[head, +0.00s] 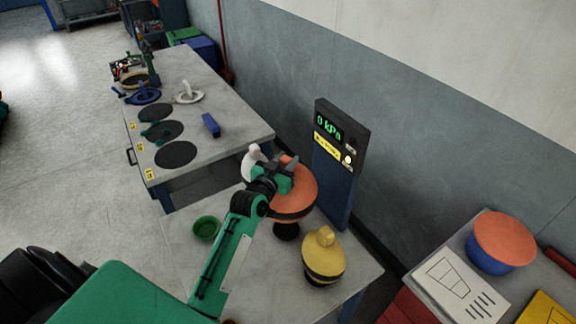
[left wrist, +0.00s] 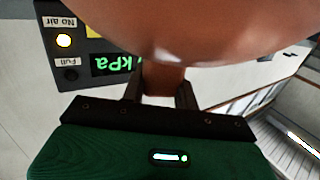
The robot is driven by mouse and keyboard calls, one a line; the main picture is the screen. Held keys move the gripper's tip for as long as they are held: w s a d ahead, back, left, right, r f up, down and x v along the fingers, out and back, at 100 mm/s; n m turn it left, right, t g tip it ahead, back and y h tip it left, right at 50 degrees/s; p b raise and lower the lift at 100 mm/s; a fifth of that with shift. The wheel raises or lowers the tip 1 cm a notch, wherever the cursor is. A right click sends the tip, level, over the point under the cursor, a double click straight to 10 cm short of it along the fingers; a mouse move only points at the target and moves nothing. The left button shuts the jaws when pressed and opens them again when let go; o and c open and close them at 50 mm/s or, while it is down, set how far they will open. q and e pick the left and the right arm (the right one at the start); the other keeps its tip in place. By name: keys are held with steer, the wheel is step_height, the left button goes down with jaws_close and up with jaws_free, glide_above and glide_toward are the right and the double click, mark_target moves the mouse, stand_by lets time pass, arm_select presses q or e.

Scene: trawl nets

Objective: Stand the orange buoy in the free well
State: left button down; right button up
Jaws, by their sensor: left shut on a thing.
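The orange buoy (head: 300,187), with a black band round its lower part, is at the far side of the near table. My left gripper (head: 285,172) is shut on its neck; the left wrist view shows both fingers around the orange neck (left wrist: 163,80) and the buoy's body close above. A dark round piece (head: 286,231) shows below the buoy; I cannot tell whether they touch. A green open cup-like well (head: 205,228) sits left of it and looks empty. A yellow buoy (head: 324,257) stands upright to the right, its dark base partly hidden. My right gripper is not in view.
A dark blue pillar (head: 338,188) with a "0 kPa" display and a lit lamp stands behind the buoy. A white object (head: 251,162) is beside my gripper. The far table (head: 215,92) carries dark discs and a blue block (head: 211,125). An orange-and-blue bowl-shaped object (head: 504,240) is at right.

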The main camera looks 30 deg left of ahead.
arm_select(q)
steer(key=shift+s+a+f+b, duration=0.1)
steer(key=shift+s+f+b, duration=0.05)
steer(key=shift+f+b, duration=0.5)
step_height(320, 180, down, 7)
steer(key=b, duration=0.5)
steer(key=shift+b, duration=0.35)
steer(key=shift+f+b, duration=0.4)
steer(key=shift+f, duration=0.2)
steer(key=c, duration=1)
jaws_free()
steer(key=s+b, duration=0.4)
steer(key=s, duration=0.9)
steer(key=shift+s+r, duration=0.35)
steer(key=shift+s, duration=0.05)
